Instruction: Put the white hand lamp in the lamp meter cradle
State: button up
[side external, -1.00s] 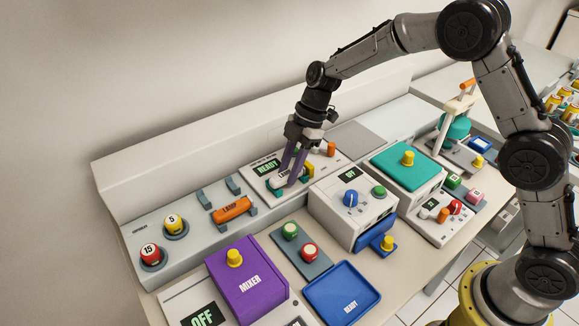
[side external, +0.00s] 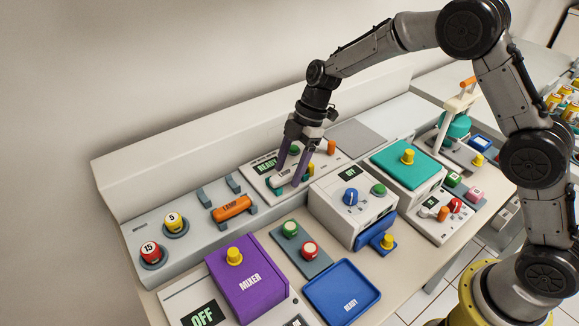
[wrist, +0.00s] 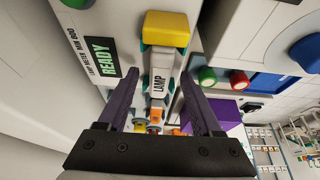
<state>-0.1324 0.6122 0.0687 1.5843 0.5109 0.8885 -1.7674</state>
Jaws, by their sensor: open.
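The white hand lamp (side external: 284,179) lies in the lamp meter cradle, on the panel with the green READY display (side external: 266,165). Teal cradle parts (side external: 273,190) show at its near end. In the wrist view the lamp (wrist: 159,82) is labelled LAMP and has a yellow head (wrist: 166,29). My gripper (side external: 289,178) is open, with its purple fingers on either side of the lamp. The wrist view shows my gripper (wrist: 159,74) with gaps between both fingers and the lamp. The fingers hide part of the lamp and cradle in the side view.
An orange lamp (side external: 232,208) lies in grey brackets to the left, with empty brackets (side external: 233,184) behind it. A white box with a blue knob (side external: 350,197) stands close in front of the meter. A green button (side external: 293,150) and orange cylinder (side external: 331,147) are just beyond.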

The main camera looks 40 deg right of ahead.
jog(key=s+d+r+t, duration=0.1)
jog(key=s+d+r, duration=0.2)
jog(key=r, duration=0.8)
jog(key=s+d+r+t, duration=0.1)
jog(key=s+d+r, duration=0.2)
jog(key=r, duration=0.9)
jog(key=s+d+r+m+t+h, duration=0.1)
jog(key=s+d+r+m+t, duration=0.15)
jog(key=s, duration=0.65)
jog(key=s+d+f+m+h, duration=0.1)
jog(key=s+d+f+m, duration=0.1)
jog(key=s+m, duration=0.3)
jog(key=s+d+f+m+h, duration=0.1)
jog(key=s+d+f+m, duration=0.1)
jog(key=s+f+m, duration=0.2)
jog(key=s+d+f+m+t+h, duration=0.1)
jog(key=s+d+f+m, duration=0.1)
jog(key=s+m, duration=0.4)
jog(key=shift+s+d+f, duration=0.2)
jog(key=shift+s+f, duration=0.45)
jog(key=shift+s, duration=0.25)
jog(key=shift+m, duration=0.25)
